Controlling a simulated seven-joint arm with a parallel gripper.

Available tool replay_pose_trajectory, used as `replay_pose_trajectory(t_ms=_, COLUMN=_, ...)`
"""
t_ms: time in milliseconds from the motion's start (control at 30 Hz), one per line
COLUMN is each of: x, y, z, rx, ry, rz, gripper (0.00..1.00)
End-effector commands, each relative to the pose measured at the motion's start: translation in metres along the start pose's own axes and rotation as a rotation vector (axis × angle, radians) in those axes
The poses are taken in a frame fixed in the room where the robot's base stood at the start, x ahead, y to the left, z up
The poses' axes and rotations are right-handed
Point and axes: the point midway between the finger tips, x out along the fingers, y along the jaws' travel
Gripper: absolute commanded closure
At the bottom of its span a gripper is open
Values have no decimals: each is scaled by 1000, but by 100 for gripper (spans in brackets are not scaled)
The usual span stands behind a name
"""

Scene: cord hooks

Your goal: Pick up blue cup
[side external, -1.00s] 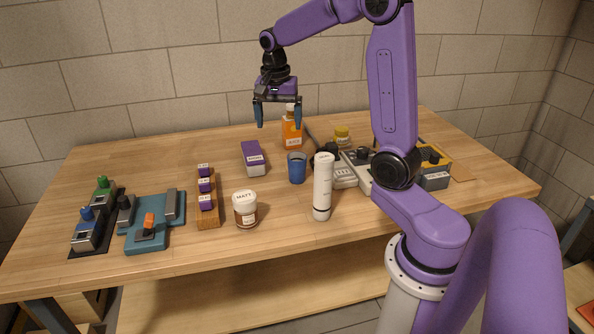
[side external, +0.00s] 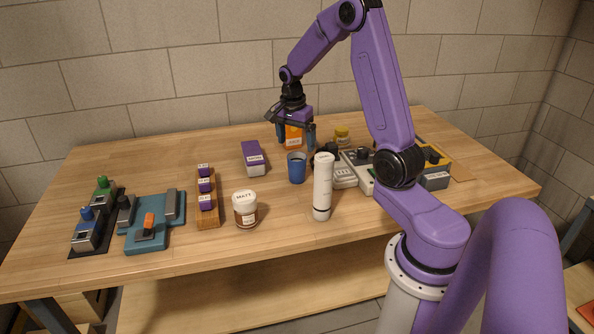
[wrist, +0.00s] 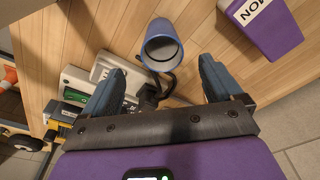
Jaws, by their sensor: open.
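The blue cup (side external: 297,168) stands upright on the wooden table, near its middle. It also shows in the wrist view (wrist: 162,46), at top centre, with its open mouth toward the camera; it looks empty. My gripper (side external: 297,146) is open, its two blue fingers pointing down. It hangs above and behind the cup in the side view, in front of the orange bottle. In the wrist view my gripper (wrist: 160,82) has its fingers spread wide, with the cup beyond the gap between them. Nothing is held.
An orange bottle (side external: 293,140) is close behind my fingers. A purple box (side external: 254,158) is left of the cup. A white cylinder (side external: 322,187) stands in front right. A grey device (side external: 345,175) and dark cord lie to the right. A white-lidded jar (side external: 245,209) is front left.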

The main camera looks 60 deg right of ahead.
Motion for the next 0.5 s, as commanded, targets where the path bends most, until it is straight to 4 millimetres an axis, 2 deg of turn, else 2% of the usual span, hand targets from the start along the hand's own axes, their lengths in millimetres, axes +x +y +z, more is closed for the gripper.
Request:
replay_pose_trajectory(t_ms=100, x=14, y=0, z=0, rx=-1, ry=-1, rz=2, gripper=7)
replay_pose_trajectory(t_ms=333, x=28, y=0, z=-1, rx=-1, ry=-1, rz=1, gripper=7)
replay_pose_trajectory(t_ms=500, x=51, y=-2, z=-2, rx=-2, ry=-1, rz=3, gripper=7)
